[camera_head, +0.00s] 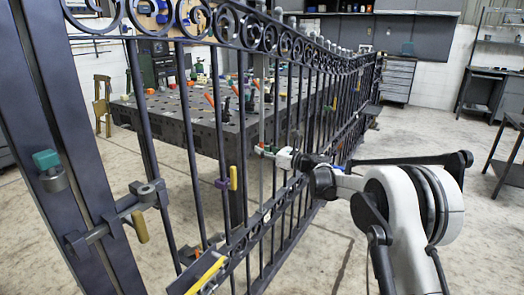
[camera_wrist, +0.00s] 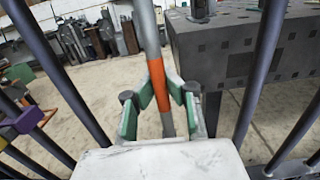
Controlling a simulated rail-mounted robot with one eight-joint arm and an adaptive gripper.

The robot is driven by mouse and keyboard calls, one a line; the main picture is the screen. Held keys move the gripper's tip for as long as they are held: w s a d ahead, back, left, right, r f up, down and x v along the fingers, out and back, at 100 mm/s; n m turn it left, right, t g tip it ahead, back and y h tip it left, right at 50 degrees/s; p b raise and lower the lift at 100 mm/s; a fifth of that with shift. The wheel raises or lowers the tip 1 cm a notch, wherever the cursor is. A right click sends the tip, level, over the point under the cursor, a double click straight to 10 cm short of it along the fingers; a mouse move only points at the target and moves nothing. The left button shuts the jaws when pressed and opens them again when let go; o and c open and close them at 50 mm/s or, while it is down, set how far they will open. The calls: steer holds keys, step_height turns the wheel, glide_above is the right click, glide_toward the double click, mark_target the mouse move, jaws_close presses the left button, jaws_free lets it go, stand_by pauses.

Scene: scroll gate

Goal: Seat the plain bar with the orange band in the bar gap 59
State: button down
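A plain grey bar with an orange band (camera_wrist: 157,82) runs up through the middle of the wrist view, slightly tilted in the picture. My gripper (camera_wrist: 160,84) has its green-padded fingers on both sides of the bar at the band and looks shut on it. The bar's lower end is hidden by my wrist. In the head view, my gripper (camera_head: 268,152) is at the gate's fence line, and the lighter grey bar (camera_head: 262,108) stands near upright among the dark bars. The gate (camera_head: 190,120) has scrolls along its top. I cannot tell which gap is 59, or whether the bar's ends touch the rails.
Dark upright gate bars (camera_wrist: 264,70) stand close on both sides of my gripper. A dark perforated table (camera_head: 170,122) with clamps and tools is behind the gate. A latch with a yellow handle (camera_head: 140,226) is on the left post. The floor at right is mostly free.

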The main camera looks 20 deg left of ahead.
steer(key=shift+a, duration=0.2)
steer(key=c, duration=2.4)
jaws_free()
steer(key=o, duration=0.6)
steer(key=shift+c, duration=0.2)
steer(key=shift+f, duration=0.1)
steer(key=s+d, duration=0.2)
steer(key=d, duration=0.9)
steer(key=shift+d, duration=0.4)
